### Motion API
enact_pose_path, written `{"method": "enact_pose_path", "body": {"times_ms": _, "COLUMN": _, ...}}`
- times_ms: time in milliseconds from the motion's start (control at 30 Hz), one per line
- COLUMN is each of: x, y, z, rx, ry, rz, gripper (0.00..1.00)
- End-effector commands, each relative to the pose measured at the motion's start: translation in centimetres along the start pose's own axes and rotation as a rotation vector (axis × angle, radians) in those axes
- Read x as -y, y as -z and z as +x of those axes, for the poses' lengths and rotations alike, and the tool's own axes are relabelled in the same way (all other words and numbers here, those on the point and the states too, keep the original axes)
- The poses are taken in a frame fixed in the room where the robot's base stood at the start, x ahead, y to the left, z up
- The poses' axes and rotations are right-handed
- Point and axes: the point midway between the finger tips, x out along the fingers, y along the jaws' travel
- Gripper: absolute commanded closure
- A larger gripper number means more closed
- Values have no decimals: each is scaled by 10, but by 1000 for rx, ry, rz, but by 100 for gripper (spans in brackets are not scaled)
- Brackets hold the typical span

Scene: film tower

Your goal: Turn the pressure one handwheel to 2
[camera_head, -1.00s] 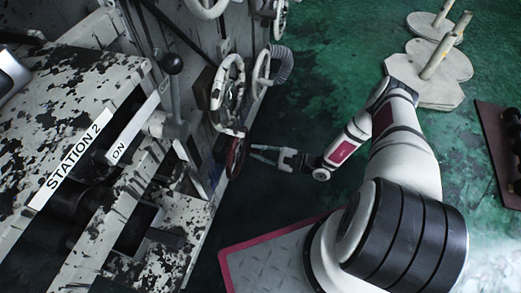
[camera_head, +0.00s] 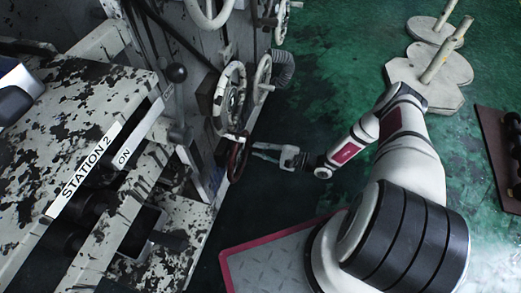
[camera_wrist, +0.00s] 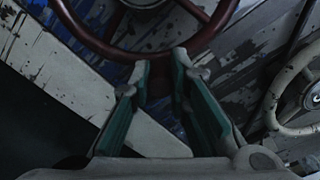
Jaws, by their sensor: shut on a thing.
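A dark red handwheel (camera_head: 236,165) stands on the side of the machine, low and close to its edge; I cannot read any label for it. In the wrist view the near rim of the red handwheel (camera_wrist: 210,38) crosses between my fingers. My gripper (camera_head: 256,150) reaches it from the right and is shut on the rim. In the wrist view the green-padded fingers of my gripper (camera_wrist: 161,62) stand one on each side of the rim. The wheel's pointer or scale is not visible.
A white, chipped handwheel (camera_head: 231,98) is just above the red one, with another white handwheel (camera_head: 262,80) beside it. A lever (camera_head: 176,85) and a "STATION 2" panel (camera_head: 85,170) are left. White stands (camera_head: 430,80) and open green floor are right.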

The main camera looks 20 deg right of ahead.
Motion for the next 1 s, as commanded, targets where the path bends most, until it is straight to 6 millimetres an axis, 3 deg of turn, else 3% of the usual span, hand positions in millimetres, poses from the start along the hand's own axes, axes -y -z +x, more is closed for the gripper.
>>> {"method": "enact_pose_path", "body": {"times_ms": 33, "x": 2, "y": 2, "z": -2, "rx": -6, "ry": 4, "rz": -1, "gripper": 79}}
{"method": "enact_pose_path", "body": {"times_ms": 100, "x": 2, "y": 2, "z": -2, "rx": -6, "ry": 4, "rz": -1, "gripper": 63}}
{"method": "enact_pose_path", "body": {"times_ms": 567, "x": 1, "y": 1, "z": -6, "rx": -4, "ry": 2, "rz": 0, "gripper": 63}}
{"method": "enact_pose_path", "body": {"times_ms": 767, "x": 1, "y": 2, "z": -36, "rx": -5, "ry": 3, "rz": -1, "gripper": 63}}
{"method": "enact_pose_path", "body": {"times_ms": 1000, "x": 2, "y": 2, "z": -86, "rx": -8, "ry": 4, "rz": -2, "gripper": 63}}
